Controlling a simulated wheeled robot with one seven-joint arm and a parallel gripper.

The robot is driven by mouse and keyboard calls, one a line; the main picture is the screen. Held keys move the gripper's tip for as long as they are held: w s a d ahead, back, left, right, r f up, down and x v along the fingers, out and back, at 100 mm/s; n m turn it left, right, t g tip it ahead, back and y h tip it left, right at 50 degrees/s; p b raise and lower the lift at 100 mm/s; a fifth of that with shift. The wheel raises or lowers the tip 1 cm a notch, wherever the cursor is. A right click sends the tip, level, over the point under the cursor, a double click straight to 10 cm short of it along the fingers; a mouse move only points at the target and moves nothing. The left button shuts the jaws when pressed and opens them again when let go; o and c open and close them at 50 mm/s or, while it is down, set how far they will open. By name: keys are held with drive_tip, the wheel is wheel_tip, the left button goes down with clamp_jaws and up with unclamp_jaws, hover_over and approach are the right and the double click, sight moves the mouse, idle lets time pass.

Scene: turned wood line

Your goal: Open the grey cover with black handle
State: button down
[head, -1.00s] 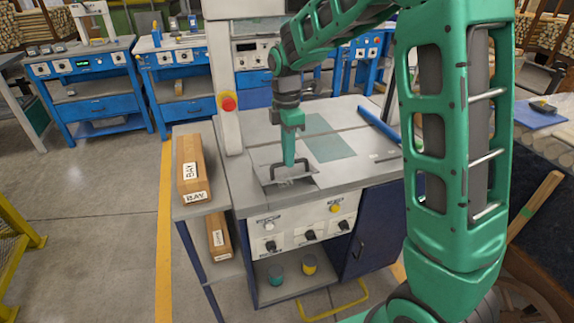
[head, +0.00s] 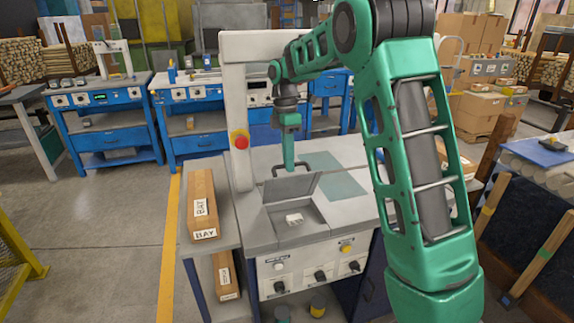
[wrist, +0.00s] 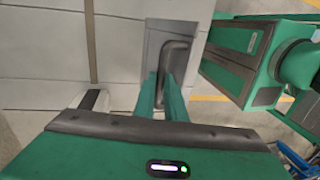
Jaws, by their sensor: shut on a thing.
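The grey cover (head: 291,188) on the workbench top is raised and tilted up, hinged along its far side. Its black handle (head: 294,168) is at the upper part of the cover. My gripper (head: 290,166) is shut on the handle. In the wrist view, the green fingers of my gripper (wrist: 163,90) close around the dark handle (wrist: 175,57), with the grey cover (wrist: 158,42) behind it. Below the cover, an open recess (head: 314,228) shows in the bench top, with a small white object (head: 294,219) inside.
A white post with a red stop button (head: 241,142) stands left of the cover. Wooden boxes marked BAY (head: 202,205) lie on a side shelf at left. A control panel with knobs (head: 320,276) is on the bench front. A flat green area (head: 340,184) lies right of the cover.

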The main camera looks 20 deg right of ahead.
drive_tip(key=shift+w+d+f, duration=0.2)
drive_tip(key=shift+d, duration=0.05)
idle(0.3)
drive_tip(key=c, duration=1.9)
unclamp_jaws()
drive_tip(key=shift+o, duration=0.4)
drive_tip(key=shift+a+r, duration=0.1)
drive_tip(key=shift+r, duration=0.1)
